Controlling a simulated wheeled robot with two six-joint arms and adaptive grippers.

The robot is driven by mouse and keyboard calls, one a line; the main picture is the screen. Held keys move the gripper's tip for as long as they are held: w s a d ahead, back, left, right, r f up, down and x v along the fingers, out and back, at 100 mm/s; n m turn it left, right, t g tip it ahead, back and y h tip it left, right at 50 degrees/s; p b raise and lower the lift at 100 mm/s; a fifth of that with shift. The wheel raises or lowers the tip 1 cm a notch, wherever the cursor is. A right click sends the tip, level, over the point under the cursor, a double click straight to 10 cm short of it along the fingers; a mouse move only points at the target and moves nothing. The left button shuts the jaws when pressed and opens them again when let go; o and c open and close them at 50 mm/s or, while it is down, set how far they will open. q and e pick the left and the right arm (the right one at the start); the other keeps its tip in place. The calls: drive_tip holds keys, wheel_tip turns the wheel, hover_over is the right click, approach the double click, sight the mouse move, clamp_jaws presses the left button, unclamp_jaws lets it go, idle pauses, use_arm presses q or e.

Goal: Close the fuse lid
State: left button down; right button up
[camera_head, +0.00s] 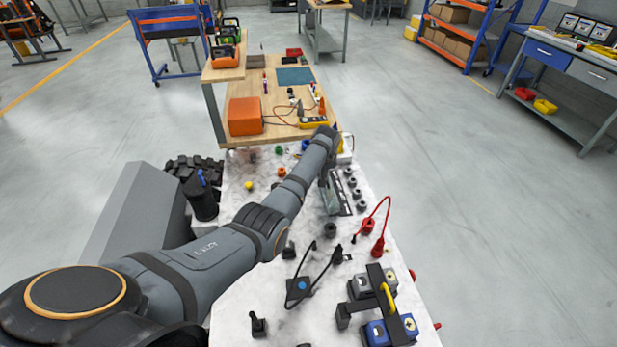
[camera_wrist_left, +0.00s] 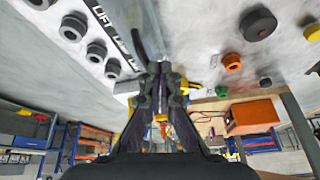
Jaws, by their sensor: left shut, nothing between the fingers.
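A translucent grey-green panel, which looks like the fuse lid (camera_head: 332,198), stands near the right edge of the white panel top (camera_head: 235,222) in the head view. I cannot tell its exact angle. My left arm reaches over the top from the left, and its left gripper (camera_head: 326,178) points down at the far end of the lid. In the wrist view the left gripper (camera_wrist_left: 160,80) has its fingers together with nothing between them. Whether the fingers touch the lid is not clear. My right gripper is out of view.
A red plug with cable (camera_head: 378,246), a black joystick (camera_head: 258,323) and a yellow-handled block (camera_head: 388,297) sit nearer. A wooden workbench (camera_head: 230,88) stands beyond.

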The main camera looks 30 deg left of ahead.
use_arm(q)
drive_tip(key=shift+w+d+f+b, duration=0.15)
drive_tip(key=shift+w+d+b, duration=0.2)
drive_tip(key=shift+w+d, duration=0.35)
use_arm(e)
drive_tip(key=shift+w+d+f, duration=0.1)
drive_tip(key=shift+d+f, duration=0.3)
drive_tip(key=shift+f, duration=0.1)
use_arm(q)
drive_tip(key=shift+d, duration=0.15)
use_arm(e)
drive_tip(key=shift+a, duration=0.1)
use_arm(q)
drive_tip(key=a+p+v, duration=0.2)
drive_tip(key=v, duration=1)
drive_tip(key=shift+s+d, duration=0.2)
drive_tip(key=shift+d, duration=0.05)
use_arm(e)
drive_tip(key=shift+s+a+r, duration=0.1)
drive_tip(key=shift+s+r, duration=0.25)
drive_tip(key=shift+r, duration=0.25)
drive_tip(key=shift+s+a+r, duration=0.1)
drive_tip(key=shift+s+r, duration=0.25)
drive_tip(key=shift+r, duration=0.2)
